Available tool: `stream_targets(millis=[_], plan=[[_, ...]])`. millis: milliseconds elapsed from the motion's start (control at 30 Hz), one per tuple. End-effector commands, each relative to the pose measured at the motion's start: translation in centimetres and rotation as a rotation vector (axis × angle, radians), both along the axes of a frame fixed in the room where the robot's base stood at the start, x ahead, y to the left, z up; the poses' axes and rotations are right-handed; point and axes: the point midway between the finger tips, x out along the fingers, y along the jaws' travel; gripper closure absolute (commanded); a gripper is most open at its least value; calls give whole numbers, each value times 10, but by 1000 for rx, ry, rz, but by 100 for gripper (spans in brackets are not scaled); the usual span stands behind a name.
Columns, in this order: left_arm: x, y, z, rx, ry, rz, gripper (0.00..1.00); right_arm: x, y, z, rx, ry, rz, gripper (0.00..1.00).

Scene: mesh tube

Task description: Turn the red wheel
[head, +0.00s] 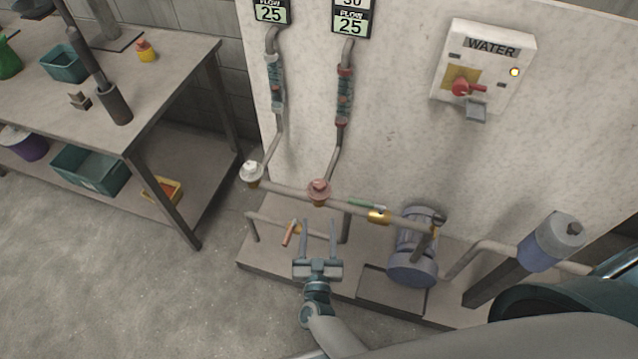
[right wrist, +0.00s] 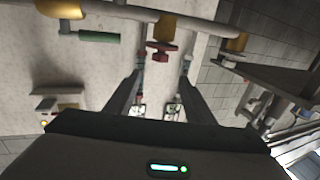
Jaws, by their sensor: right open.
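The red wheel (head: 319,190) is a small faded-red handwheel on the pipe below the right-hand flow display. It also shows in the right wrist view (right wrist: 161,50), ahead of the fingertips and between their lines. My right gripper (head: 319,223) is open, its two fingers pointing at the wall. In the head view its fingertips lie a little below the wheel, apart from it, with nothing between them. In the right wrist view the two fingers (right wrist: 163,68) stand spread on either side of the wheel's line. My left gripper is not in view.
A white wheel (head: 252,173) sits left on the same pipe. A green-handled brass valve (head: 378,215) and a pump (head: 415,245) are to the right. An orange-handled valve (head: 291,233) is low on the left. A workbench (head: 190,70) stands at left; the floor before it is clear.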

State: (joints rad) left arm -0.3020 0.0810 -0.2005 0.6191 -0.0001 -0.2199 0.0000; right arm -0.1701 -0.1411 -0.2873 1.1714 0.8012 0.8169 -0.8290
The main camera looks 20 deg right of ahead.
Motion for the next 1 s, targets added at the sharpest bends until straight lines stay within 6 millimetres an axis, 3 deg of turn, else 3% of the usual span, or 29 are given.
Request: stream_targets(millis=[700, 1000], plan=[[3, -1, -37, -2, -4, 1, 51, 119, -37, -2, -1, -3, 0, 51], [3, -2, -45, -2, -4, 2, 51, 144, -44, -1, 0, 0, 0, 51]])
